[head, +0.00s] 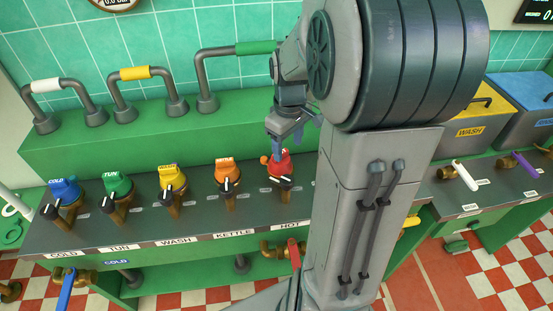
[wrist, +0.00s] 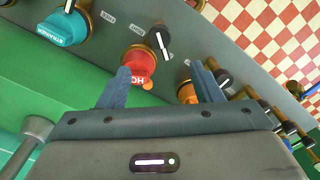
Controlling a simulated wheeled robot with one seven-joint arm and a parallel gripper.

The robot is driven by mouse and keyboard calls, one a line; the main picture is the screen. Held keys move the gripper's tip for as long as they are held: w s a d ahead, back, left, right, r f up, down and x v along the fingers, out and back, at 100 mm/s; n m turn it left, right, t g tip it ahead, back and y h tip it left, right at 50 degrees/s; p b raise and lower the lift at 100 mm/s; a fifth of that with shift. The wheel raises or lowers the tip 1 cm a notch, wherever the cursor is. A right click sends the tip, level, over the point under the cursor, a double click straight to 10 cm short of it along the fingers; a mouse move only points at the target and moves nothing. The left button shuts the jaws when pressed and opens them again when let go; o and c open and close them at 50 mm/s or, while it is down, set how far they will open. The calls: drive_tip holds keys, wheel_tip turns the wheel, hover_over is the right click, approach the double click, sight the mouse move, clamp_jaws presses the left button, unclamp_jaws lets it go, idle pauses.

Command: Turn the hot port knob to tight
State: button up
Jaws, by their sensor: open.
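The red hot port knob (head: 279,166) stands on the counter's dark top, behind the HOT label (head: 291,224). It has a black handle with a white line. In the wrist view the red knob (wrist: 138,65) shows its lettering partly, and its black handle (wrist: 159,40) points away from my gripper. In the head view my gripper (head: 291,143) is just above and behind the red knob. In the wrist view its fingers (wrist: 163,76) are open and empty. The red cap lies just beyond the left fingertip; I cannot tell whether they touch.
The orange KETTLE knob (head: 226,174), yellow WASH knob (head: 172,179), green TUN knob (head: 117,188) and blue COLD knob (head: 64,192) stand in a row to the left. A teal STRAINER knob (wrist: 65,28) is on the other side. Pipes (head: 207,85) rise behind on a green ledge.

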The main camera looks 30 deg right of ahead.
sight(287, 179)
wheel_tip(287, 179, down, 14)
drive_tip(key=shift+d+r, duration=0.1)
idle(0.4)
drive_tip(key=c, duration=1)
